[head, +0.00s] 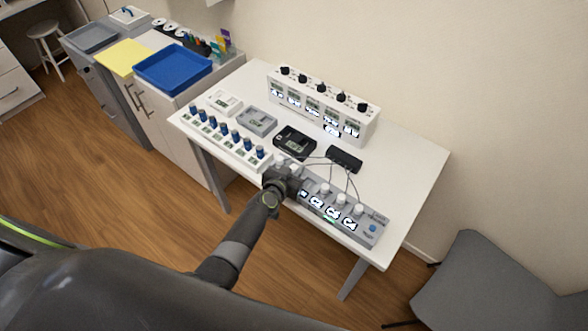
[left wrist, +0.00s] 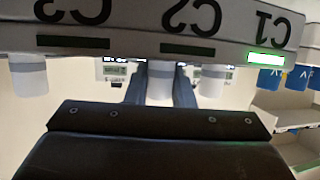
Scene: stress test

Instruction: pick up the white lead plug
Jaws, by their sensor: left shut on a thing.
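A grey panel (head: 367,234) with glowing labels, C2 to C4 readable in the head view, lies along the table's front edge. White plugs (head: 340,199) stand along it, with thin dark leads running behind. My left gripper (head: 284,176) is at the panel's left end and hides part of it. In the left wrist view, which looks upside down, my left gripper's fingers (left wrist: 160,92) are shut on a white plug (left wrist: 159,78) with a grey band, by label C2. Another white plug (left wrist: 28,76) is by C3. Right gripper is not in view.
A black box (head: 344,159) with the leads sits behind the panel. A row of blue-capped pieces (head: 224,136) is left of my gripper. A white unit with black knobs (head: 322,104) stands at the back. The table's right part is clear. A grey chair (head: 490,280) is at right.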

